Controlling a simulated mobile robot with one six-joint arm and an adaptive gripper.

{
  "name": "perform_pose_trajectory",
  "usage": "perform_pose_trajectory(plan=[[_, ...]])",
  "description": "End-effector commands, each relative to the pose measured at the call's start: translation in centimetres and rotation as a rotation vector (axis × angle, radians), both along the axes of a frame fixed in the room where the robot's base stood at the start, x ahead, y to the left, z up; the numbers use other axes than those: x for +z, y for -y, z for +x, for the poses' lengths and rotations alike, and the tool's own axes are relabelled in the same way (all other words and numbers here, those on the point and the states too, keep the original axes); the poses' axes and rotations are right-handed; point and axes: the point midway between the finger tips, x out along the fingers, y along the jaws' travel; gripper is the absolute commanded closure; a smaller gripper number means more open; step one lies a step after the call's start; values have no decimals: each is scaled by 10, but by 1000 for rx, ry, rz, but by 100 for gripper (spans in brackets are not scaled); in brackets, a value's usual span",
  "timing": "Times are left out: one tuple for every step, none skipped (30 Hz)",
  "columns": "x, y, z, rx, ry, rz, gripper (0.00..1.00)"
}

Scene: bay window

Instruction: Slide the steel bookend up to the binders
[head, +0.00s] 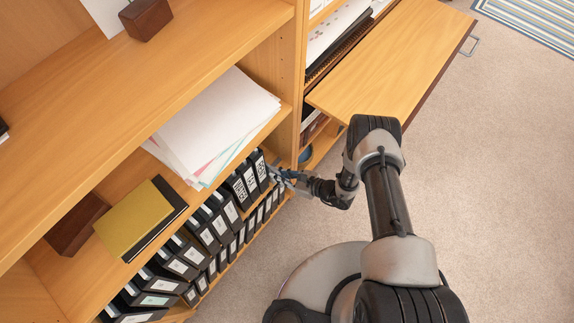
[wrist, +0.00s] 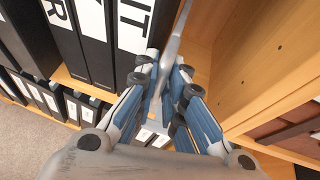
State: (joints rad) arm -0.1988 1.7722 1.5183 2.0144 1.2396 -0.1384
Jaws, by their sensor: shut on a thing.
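The upright steel bookend (wrist: 176,48) is a thin grey strip between the fingers of my gripper (wrist: 160,92) in the wrist view. The fingers are shut on it. Black binders with white labels (wrist: 98,50) stand just left of it; I cannot tell whether the bookend touches the nearest one. In the head view my gripper (head: 284,178) reaches into the shelf at the right end of the upper row of binders (head: 222,205). The bookend is hard to make out there.
A wooden upright panel (wrist: 265,60) stands right of the bookend, with bare shelf between. A lower row of binders (head: 240,238) runs below. Papers (head: 215,120) and a yellow book (head: 138,218) lie on the shelf above. A wooden flap (head: 395,60) juts out at right.

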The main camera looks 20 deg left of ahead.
Motion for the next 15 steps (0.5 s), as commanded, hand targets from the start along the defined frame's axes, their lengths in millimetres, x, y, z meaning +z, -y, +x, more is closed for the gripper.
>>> perform_pose_trajectory(plan=[[2, -5, -9, 6, 2, 0, 100], [2, -6, -12, 6, 3, -1, 100], [2, -7, -16, 5, 4, -1, 100], [2, -8, -18, 5, 6, -1, 100], [2, -9, -19, 5, 6, 0, 100], [1, -9, -20, 6, 6, 0, 100], [1, -9, -20, 6, 6, 0, 100], [1, -9, -21, 6, 7, 1, 100], [1, -9, -21, 7, 6, 1, 100], [1, -9, -21, 8, 6, 1, 100], [1, -9, -21, 9, 5, 1, 100], [1, -10, -22, 10, 5, 1, 100], [1, -10, -22, 10, 6, 1, 100], [1, -10, -22, 11, 6, 1, 89], [1, -10, -22, 11, 4, 1, 87]])
